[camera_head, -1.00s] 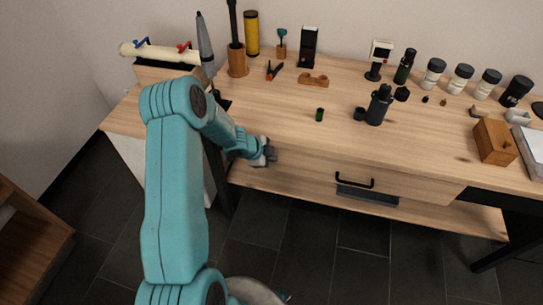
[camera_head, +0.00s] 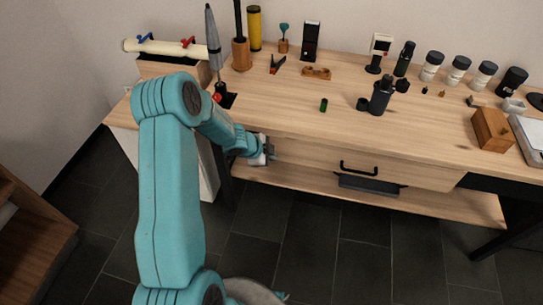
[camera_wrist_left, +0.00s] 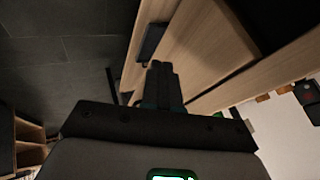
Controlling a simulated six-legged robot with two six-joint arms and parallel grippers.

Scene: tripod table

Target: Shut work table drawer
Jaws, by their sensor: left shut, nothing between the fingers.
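The work table drawer (camera_head: 415,174) has a pale wooden front with a black bar handle (camera_head: 358,168), under the front of the table top. No drawer interior shows, and I cannot tell whether its front is fully flush. My left gripper (camera_head: 272,151) is shut and empty at the left end of the drawer front, below the table edge. Whether the fingertips touch the front is unclear. My right gripper is not in view.
The table top (camera_head: 285,110) holds a dark grinder-like item (camera_head: 380,98), a small green cylinder (camera_head: 323,105), a wooden box (camera_head: 491,130) and several jars at the back. A lower shelf (camera_head: 440,208) runs under the drawer.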

